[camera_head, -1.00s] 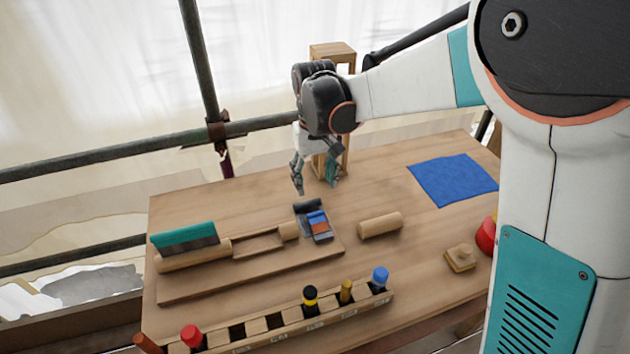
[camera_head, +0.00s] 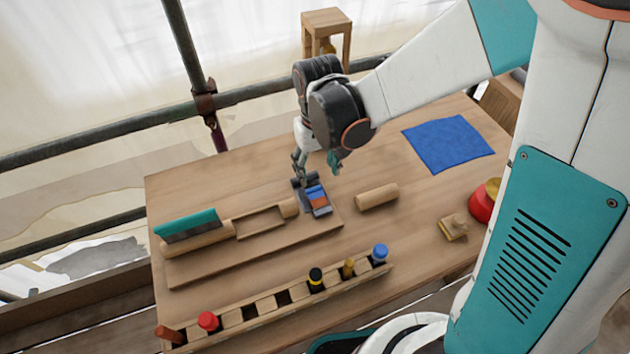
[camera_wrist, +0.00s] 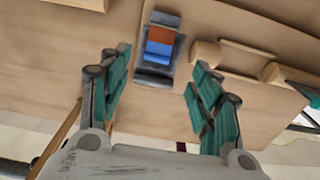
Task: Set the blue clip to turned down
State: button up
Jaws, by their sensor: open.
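The blue clip (camera_head: 315,192) sits on a dark grey holder (camera_head: 320,210) at the right end of the wooden board, with an orange-red part beside its blue part. In the wrist view the blue part (camera_wrist: 160,42) shows ahead of the fingers and midway between them. My gripper (camera_head: 318,165) is open and empty, just behind and above the holder. In the wrist view its two teal-padded fingers (camera_wrist: 158,85) are spread wide to either side. I cannot tell from these frames whether any finger touches the clip.
A wooden cylinder (camera_head: 377,197) lies right of the board (camera_head: 200,265). A teal-edged scraper (camera_head: 187,225) is on the board's left. A rack (camera_head: 240,340) with coloured-capped items runs along the front. A blue cloth (camera_head: 448,144) lies at right, and a wooden stamp (camera_head: 453,227) nearby.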

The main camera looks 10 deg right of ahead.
aim_at(317, 197)
notch_tip(317, 197, down, 11)
jog(key=b, duration=0.3)
jog(key=shift+r, duration=0.15)
jog(key=shift+c, duration=0.4)
